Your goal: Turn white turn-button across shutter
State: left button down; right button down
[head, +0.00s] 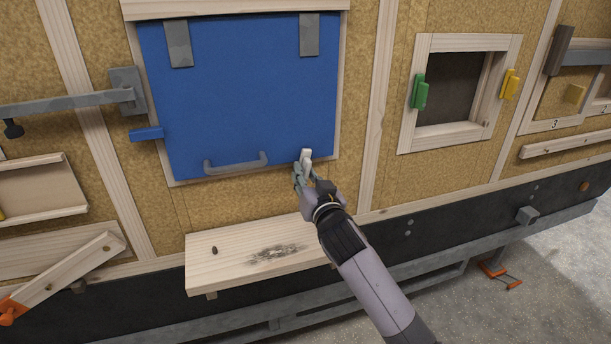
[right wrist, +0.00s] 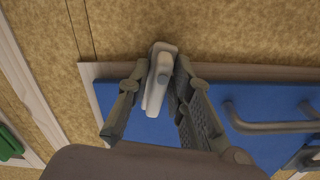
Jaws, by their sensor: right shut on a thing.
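The blue shutter (head: 240,100) hangs closed in its wooden frame, with two grey hinge straps at its top and a grey handle (head: 236,163) low down. The white turn-button (head: 307,155) is at the shutter's lower right edge. It looks roughly upright, its upper end over the blue panel. My right gripper (head: 303,176) reaches it from below and hides its lower part. In the right wrist view the turn-button (right wrist: 160,78) lies between the two fingers of my right gripper (right wrist: 160,92), which are shut on it. It spans the frame edge and blue panel there. My left gripper is not in view.
A blue tab (head: 147,134) and a grey bar (head: 60,107) are at left. A framed opening with green (head: 419,91) and yellow (head: 510,84) pieces is at right.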

jog(key=shift+a+n+p, duration=0.1)
jog(key=shift+n+p, duration=0.3)
jog(key=shift+n, duration=0.9)
jog(key=c, duration=1.6)
grip_release()
jog(key=shift+c, duration=0.2)
jog(key=v, duration=1.2)
